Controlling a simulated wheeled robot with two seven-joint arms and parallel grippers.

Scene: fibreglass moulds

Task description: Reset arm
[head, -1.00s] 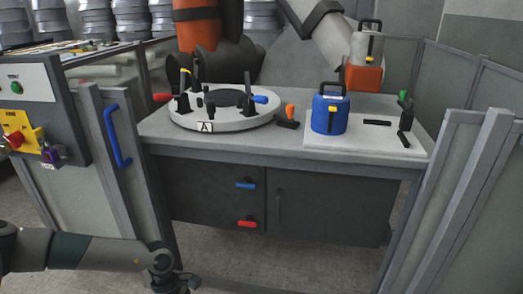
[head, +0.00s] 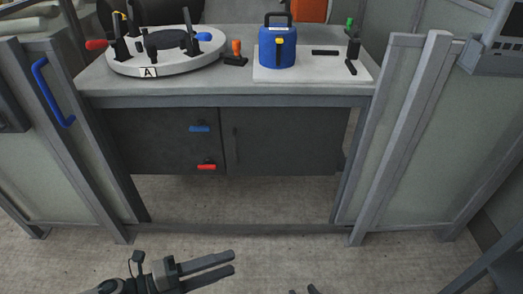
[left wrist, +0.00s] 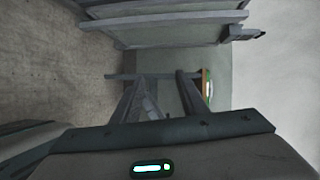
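My left gripper (head: 233,261) is low in the head view, in front of the workbench and over the floor. Its two fingers point right, with a gap between them and nothing held. In the left wrist view the fingers (left wrist: 160,76) also stand apart. Small dark tips at the bottom edge of the head view look like my right gripper (head: 304,291); the rest is cut off, and I cannot tell its opening.
The workbench (head: 215,88) holds a round fixture (head: 165,63) marked A and a blue canister (head: 277,47) on a white board (head: 310,71). Its cabinet has blue (head: 200,128) and red (head: 206,166) handles. Fence panels (head: 400,140) flank both sides. The floor between is clear.

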